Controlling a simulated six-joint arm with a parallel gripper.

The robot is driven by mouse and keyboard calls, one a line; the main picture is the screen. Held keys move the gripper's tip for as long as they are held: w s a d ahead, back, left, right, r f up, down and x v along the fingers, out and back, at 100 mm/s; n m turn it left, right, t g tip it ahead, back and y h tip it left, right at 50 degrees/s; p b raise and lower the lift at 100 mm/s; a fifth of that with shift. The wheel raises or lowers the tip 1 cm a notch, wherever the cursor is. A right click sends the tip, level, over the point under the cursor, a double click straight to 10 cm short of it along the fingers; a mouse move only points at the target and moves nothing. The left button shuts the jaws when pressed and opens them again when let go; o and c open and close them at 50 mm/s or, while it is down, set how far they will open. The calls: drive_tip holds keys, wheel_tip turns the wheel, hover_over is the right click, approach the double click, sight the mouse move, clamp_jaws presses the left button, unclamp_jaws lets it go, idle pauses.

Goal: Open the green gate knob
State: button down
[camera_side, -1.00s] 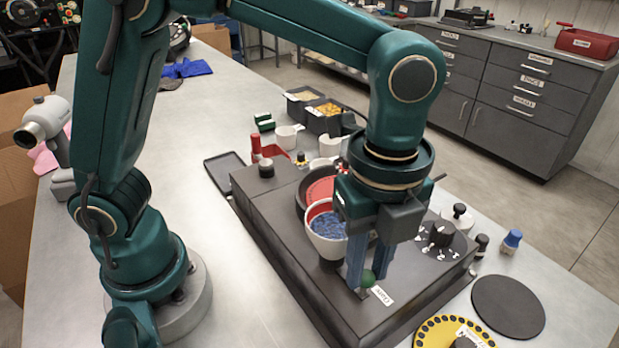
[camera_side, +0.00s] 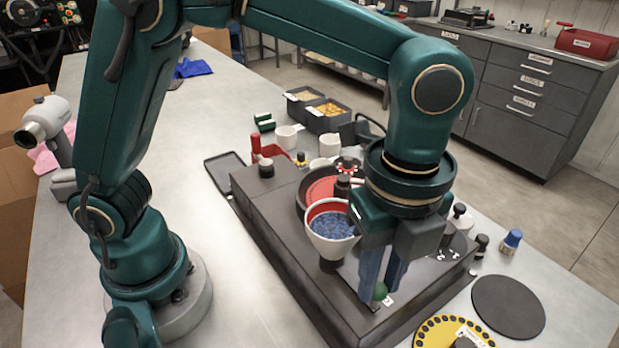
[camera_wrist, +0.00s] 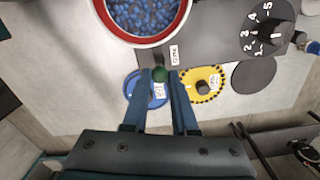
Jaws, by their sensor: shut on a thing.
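The green gate knob (camera_side: 380,291) is at the front edge of the dark seed meter base (camera_side: 290,290), below the white hopper. My gripper (camera_side: 374,294) points down and its blue fingers are shut on the knob. In the wrist view the green knob (camera_wrist: 159,75) shows between the fingertips, beside a small white label. The white hopper (camera_side: 328,248), with a red inner rim, holds blue seeds and stands just left of my fingers. My gripper hides part of the dial (camera_side: 459,245).
A yellow disc (camera_side: 430,330) with holes and a plain dark disc (camera_side: 508,305) lie on the bench at right. A blue-capped bottle (camera_side: 511,241) stands nearby. A blue disc (camera_wrist: 135,90) shows under my fingers in the wrist view. Cups and bins stand behind the base.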

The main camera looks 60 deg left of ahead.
drive_tip(key=shift+d+r, duration=0.1)
drive_tip(key=shift+d, duration=0.05)
drive_tip(key=c, duration=0.7)
unclamp_jaws()
drive_tip(key=shift+r, duration=2.5)
